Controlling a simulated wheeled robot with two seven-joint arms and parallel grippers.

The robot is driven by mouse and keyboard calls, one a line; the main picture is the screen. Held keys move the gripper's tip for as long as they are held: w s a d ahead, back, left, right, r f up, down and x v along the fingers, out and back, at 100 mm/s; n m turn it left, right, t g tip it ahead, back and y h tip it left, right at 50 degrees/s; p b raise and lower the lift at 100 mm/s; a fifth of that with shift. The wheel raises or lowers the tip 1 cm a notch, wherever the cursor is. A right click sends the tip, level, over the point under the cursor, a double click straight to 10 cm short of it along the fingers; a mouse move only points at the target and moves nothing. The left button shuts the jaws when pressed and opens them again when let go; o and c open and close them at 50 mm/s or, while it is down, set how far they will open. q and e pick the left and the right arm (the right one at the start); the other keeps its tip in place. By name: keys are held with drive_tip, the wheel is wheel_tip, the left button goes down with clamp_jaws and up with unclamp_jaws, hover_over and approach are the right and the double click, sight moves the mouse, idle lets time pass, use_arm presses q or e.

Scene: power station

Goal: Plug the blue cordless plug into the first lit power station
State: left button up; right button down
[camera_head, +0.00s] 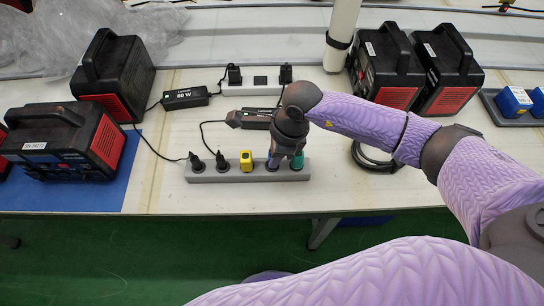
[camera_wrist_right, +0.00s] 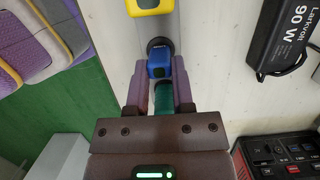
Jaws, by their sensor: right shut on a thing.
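The blue plug (camera_wrist_right: 159,66) is between the fingers of my right gripper (camera_wrist_right: 160,82) in the wrist view. It is over a round dark socket of the grey power strip (camera_head: 235,176); I cannot tell whether it is fully seated. In the head view my right gripper (camera_head: 284,156) points down at the strip's right part and mostly hides the blue plug. Black-and-red power stations stand at the left (camera_head: 115,76), at the left front (camera_head: 66,139) and at the right (camera_head: 384,64). I cannot make out which is lit. My left gripper is out of view.
A yellow plug (camera_head: 246,160) and a teal plug (camera_head: 297,161) flank the gripper on the strip. Two black plugs with cables are at its left end. Black adapters (camera_head: 186,98) lie behind. A tray (camera_head: 507,112) with blue blocks is at the right.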

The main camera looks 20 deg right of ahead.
drive_tip(key=shift+a+p+v, duration=0.2)
drive_tip(key=shift+p+v, duration=0.5)
drive_tip(key=shift+v, duration=0.25)
drive_tip(key=shift+a+p+v, duration=0.25)
drive_tip(key=shift+p+v, duration=0.55)
drive_tip(key=shift+v, duration=0.25)
drive_tip(key=shift+a+p+v, duration=0.2)
drive_tip(key=shift+p+v, duration=0.6)
drive_tip(key=shift+v, duration=0.2)
drive_tip(key=shift+w+r, duration=0.1)
drive_tip(key=shift+w, duration=0.1)
